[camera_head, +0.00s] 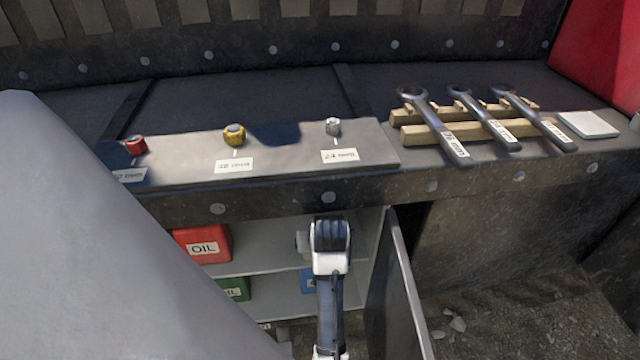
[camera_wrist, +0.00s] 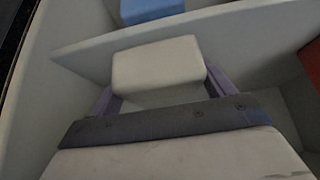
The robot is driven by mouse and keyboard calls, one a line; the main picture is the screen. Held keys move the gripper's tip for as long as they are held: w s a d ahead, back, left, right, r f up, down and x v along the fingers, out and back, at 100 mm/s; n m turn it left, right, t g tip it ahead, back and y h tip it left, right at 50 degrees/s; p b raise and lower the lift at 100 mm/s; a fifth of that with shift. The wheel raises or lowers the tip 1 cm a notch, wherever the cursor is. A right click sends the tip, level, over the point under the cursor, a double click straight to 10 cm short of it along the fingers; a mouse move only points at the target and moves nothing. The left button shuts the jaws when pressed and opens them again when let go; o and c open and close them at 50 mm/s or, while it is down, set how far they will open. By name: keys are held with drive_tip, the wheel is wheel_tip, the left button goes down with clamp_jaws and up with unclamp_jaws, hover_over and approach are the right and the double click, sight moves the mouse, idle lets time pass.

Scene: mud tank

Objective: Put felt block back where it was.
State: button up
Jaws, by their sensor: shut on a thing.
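The felt block, a pale grey-white block with rounded edges (camera_wrist: 158,64), is between the two purple fingers of my gripper (camera_wrist: 160,76) in the wrist view. The gripper is shut on it, with a finger at each side. In the head view my gripper (camera_head: 328,240) is at the open cabinet under the bench, in front of the upper shelf (camera_head: 255,262). There my own wrist covers the fingers, and I cannot make out the block. The wrist view does not show clearly whether the block touches the shelf.
A red oil can (camera_head: 202,244) stands on the upper shelf, left of my gripper. A green can (camera_head: 234,288) and a blue one (camera_head: 307,281) are lower. The open cabinet door (camera_head: 392,285) is close on the right. Wrenches (camera_head: 435,125) and a white pad (camera_head: 588,124) lie on the bench.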

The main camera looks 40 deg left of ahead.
drive_tip(key=shift+f, duration=0.15)
drive_tip(key=o, duration=0.9)
drive_tip(key=shift+f+b, duration=0.1)
drive_tip(key=shift+b, duration=0.25)
drive_tip(key=shift+f+b, duration=0.15)
drive_tip(key=shift+b, duration=0.25)
drive_tip(key=v, duration=0.7)
drive_tip(key=shift+w+d+r, duration=0.1)
drive_tip(key=shift+d+r, duration=0.15)
drive_tip(key=shift+r, duration=0.15)
